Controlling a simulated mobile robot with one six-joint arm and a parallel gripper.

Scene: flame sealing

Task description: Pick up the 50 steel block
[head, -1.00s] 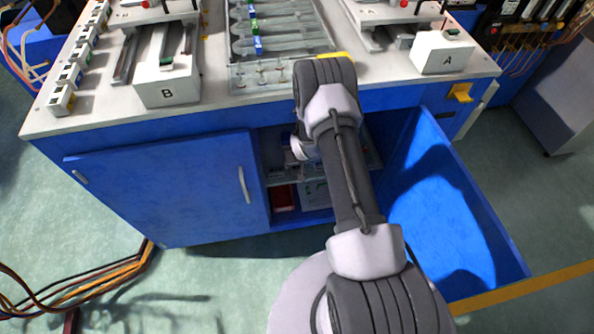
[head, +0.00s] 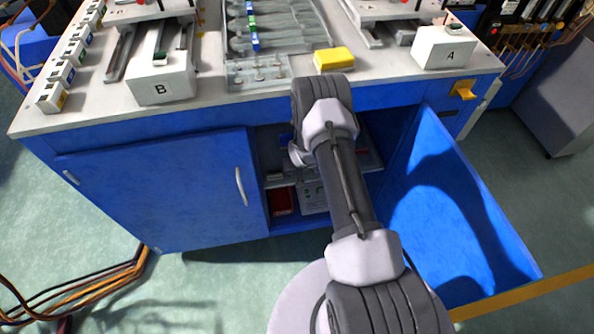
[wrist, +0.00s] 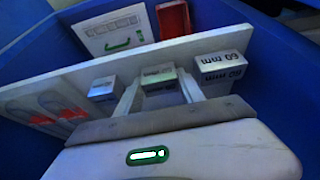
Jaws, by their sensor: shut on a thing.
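In the wrist view, three metal blocks stand in a row on a pale shelf (wrist: 150,56). My gripper (wrist: 160,88) has its two fingers on either side of the middle steel block (wrist: 160,75), shut on it. The marking on this block is too dim to read. The right block (wrist: 222,67) is marked 60 mm and sits just beside my right finger. A smaller block (wrist: 103,88) stands to the left, apart from my left finger. In the head view my arm reaches into the open cabinet and hides the blocks.
The open blue door (head: 440,210) stands right of my arm; a closed door (head: 150,195) is left. A worktop (head: 290,93) overhangs the cabinet. A red box (wrist: 173,19) and a pale case (wrist: 115,31) lie beyond the shelf. Red-marked items (wrist: 72,112) lie left.

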